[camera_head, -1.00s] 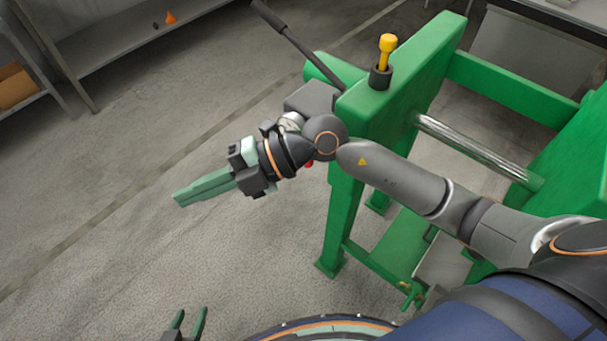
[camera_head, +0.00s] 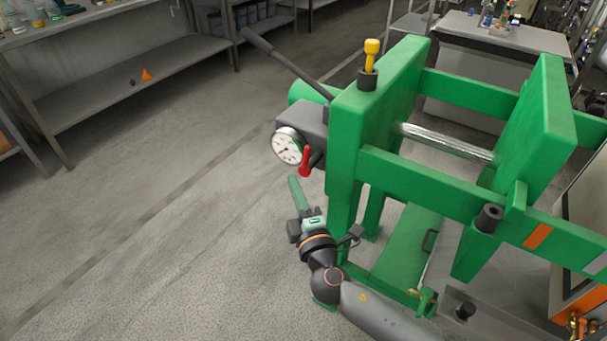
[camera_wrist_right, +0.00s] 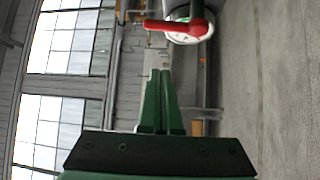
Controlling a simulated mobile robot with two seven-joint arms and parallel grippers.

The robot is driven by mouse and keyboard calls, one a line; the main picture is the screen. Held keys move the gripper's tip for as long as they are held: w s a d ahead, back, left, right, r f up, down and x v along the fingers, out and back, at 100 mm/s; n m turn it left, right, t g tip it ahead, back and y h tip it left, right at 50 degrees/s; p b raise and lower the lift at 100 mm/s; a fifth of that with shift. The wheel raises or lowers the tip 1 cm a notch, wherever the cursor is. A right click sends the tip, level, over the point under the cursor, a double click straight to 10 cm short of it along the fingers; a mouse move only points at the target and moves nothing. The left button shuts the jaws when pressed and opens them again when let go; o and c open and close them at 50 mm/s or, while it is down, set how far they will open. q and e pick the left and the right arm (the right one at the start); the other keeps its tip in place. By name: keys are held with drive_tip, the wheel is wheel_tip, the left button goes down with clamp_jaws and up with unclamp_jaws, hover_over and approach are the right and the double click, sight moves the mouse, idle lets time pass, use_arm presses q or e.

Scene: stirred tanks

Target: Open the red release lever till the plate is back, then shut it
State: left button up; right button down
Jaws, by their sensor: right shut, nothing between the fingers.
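The red release lever (camera_head: 305,162) sits on the grey pump block (camera_head: 306,125) at the left end of the green press, just right of the round gauge. It also shows at the top of the right wrist view (camera_wrist_right: 175,27), in front of the gauge. My right gripper (camera_head: 294,180) is shut and empty, fingers pointing up, close below the lever with no clear contact. Its fingers also show in the right wrist view (camera_wrist_right: 160,75). A green plate (camera_head: 537,120) stands at the far end of the chrome rod (camera_head: 450,141), well apart from the left end block. My left gripper is out of view.
A long black pump handle (camera_head: 285,62) slants up left from the press. A yellow-topped pin (camera_head: 370,55) stands on the end block. Green side rails (camera_head: 425,180) run right. The floor (camera_head: 150,230) left of the press is clear; shelves (camera_head: 130,75) stand behind.

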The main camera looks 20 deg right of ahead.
sight(306, 159)
drive_tip(key=w, duration=1)
drive_tip(key=shift+s+d+r+p, duration=0.1)
drive_tip(key=shift+s+d+p, duration=0.2)
drive_tip(key=shift+s+d, duration=0.55)
drive_tip(key=shift+s+d+r+p, duration=0.1)
drive_tip(key=shift+s+d+p, duration=0.3)
drive_tip(key=shift+d, duration=0.6)
drive_tip(key=shift+s, duration=0.1)
drive_tip(key=shift+s+f+b, duration=0.1)
drive_tip(key=shift+b, duration=0.95)
drive_tip(key=shift+d+m+b, duration=0.1)
drive_tip(key=shift+m+b, duration=0.2)
drive_tip(key=shift+b, duration=0.15)
